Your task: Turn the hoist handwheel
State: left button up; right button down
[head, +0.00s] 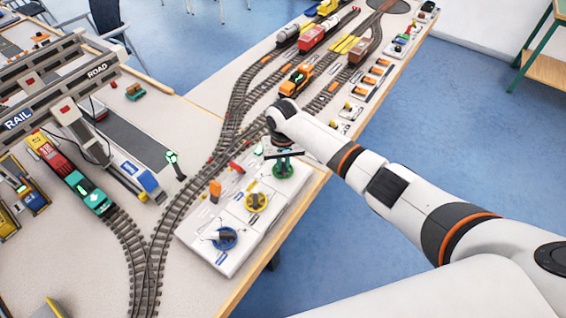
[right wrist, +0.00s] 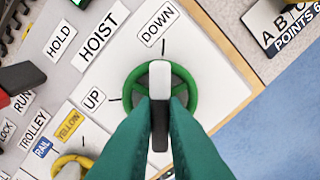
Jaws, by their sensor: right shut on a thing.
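The hoist handwheel is a green wheel (head: 284,172) on a white control panel, beside the table's right edge. In the right wrist view the green wheel (right wrist: 125,92) lies by labels reading HOIST, UP and DOWN. A grip bar, white at one end and dark at the other, runs across its middle. My right gripper (right wrist: 161,108) comes down over the wheel, its two teal fingers shut on this bar from both sides. In the head view my right gripper (head: 281,152) is small and partly hidden by its own wrist. My left gripper is not in view.
The white panel (head: 205,224) also carries a yellow wheel (head: 256,203) and a blue wheel (head: 224,239) nearer the front. An orange lever (head: 215,190) stands left of them.

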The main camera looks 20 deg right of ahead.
aim_at(284, 165)
jog(key=shift+r+n+p, duration=0.15)
jog(key=shift+n+p, duration=0.4)
jog(key=shift+n, duration=0.25)
jog(key=shift+n+p, duration=0.55)
jog(key=shift+n, duration=0.65)
jog(key=shift+d+n+p, duration=0.1)
jog(key=shift+n+p, duration=0.2)
jog(key=shift+n, duration=2.2)
jog(key=shift+w, duration=0.1)
jog(key=c, duration=1.5)
grip_release()
notch_tip(284, 165, up, 12)
jog(key=shift+d+f+b, duration=0.1)
jog(key=shift+b, duration=0.35)
